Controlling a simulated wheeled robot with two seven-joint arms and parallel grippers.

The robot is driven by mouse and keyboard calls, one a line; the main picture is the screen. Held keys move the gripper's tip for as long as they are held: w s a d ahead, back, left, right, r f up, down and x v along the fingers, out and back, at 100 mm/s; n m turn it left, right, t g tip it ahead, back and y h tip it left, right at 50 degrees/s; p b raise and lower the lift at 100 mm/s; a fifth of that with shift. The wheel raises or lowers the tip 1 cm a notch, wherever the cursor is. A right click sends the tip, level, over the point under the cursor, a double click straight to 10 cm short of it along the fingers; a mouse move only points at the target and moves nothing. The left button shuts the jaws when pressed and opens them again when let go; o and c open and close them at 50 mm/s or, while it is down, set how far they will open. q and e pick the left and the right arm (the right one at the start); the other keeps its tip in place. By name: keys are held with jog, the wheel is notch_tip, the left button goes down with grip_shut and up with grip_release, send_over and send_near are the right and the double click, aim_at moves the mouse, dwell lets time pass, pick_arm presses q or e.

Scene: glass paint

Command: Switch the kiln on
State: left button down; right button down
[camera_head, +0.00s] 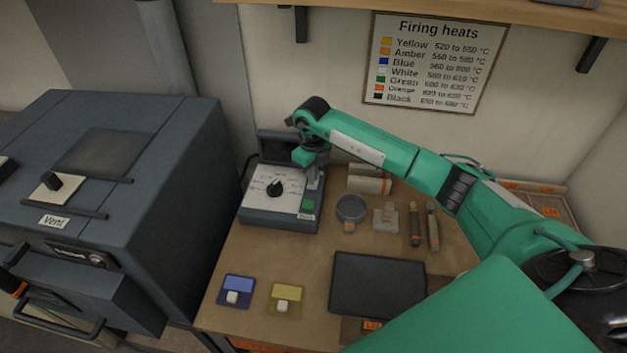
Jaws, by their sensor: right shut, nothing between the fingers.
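The kiln (160,170) is a dark grey box at the left, with a vent slider (54,188) on top. A control box (262,216) with a light dial face stands on the table beside it. It has a black knob (275,188) and a green switch (308,205) at its right side. My right gripper (314,185) is shut and empty, pointing down just above the green switch; I cannot tell whether it touches. My left gripper is not in view.
A dish (351,208), several tools (424,226) and a dark mat (378,283) lie on the table. A blue tile (238,284) and a yellow tile (286,294) lie in front. A firing heats chart (434,62) hangs on the wall.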

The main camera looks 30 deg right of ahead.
jog(key=shift+f+b, duration=0.7)
jog(key=shift+f, duration=0.2)
dwell(0.4)
jog(key=shift+r+p, duration=0.5)
jog(key=shift+r, duration=0.3)
jog(key=shift+r+p, duration=1.2)
jog(key=shift+r, duration=1.5)
